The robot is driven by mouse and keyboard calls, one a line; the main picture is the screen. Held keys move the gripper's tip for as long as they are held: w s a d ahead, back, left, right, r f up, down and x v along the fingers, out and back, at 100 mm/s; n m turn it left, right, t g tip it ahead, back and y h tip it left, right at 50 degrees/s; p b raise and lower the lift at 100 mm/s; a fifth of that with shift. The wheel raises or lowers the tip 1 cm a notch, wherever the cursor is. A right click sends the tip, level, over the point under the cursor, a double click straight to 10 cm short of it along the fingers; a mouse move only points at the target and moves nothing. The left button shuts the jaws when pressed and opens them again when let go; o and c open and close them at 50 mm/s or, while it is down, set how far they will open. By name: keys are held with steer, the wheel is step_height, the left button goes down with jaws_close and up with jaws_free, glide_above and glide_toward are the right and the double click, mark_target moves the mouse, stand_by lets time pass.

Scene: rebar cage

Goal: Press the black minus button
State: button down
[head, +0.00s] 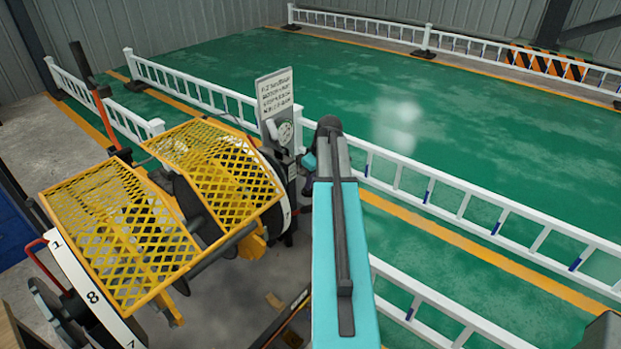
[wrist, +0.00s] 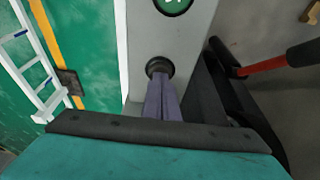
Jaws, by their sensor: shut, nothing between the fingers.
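A round black button (wrist: 158,65) sits on the face of a grey control post (wrist: 198,32) in the wrist view. No minus mark can be made out on it. My gripper (wrist: 161,82) is shut and empty, its fingers together and pointing at the button. The fingertips overlap the button's lower part; I cannot tell whether they touch it. In the head view the grey post (head: 272,130) stands just left of my arm. The button and my fingertips are hidden there.
A green round button or sign (wrist: 172,3) with white marking is beyond the black one. A yellow mesh-guarded machine (head: 120,235) stands left of the post. A white fence (head: 440,185) runs behind and right. A red-and-black lever (wrist: 265,65) is at the right in the wrist view.

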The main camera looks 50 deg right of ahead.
steer(key=shift+f, duration=0.1)
steer(key=shift+f+b, duration=0.75)
steer(key=shift+f, duration=0.1)
steer(key=shift+a, duration=0.1)
steer(key=shift+r+p, duration=1.25)
steer(key=shift+r, duration=1.1)
steer(key=shift+s+r+b, duration=0.1)
steer(key=shift+b, duration=0.3)
steer(key=b+v, duration=0.2)
steer(key=v, duration=0.7)
steer(key=shift+b, duration=0.35)
steer(key=shift+d+r+b, duration=0.2)
steer(key=shift+r+b, duration=0.15)
steer(key=shift+b, duration=0.8)
steer(key=shift+a+r+b, duration=0.1)
steer(key=shift+r+b, duration=0.55)
steer(key=shift+b, duration=0.1)
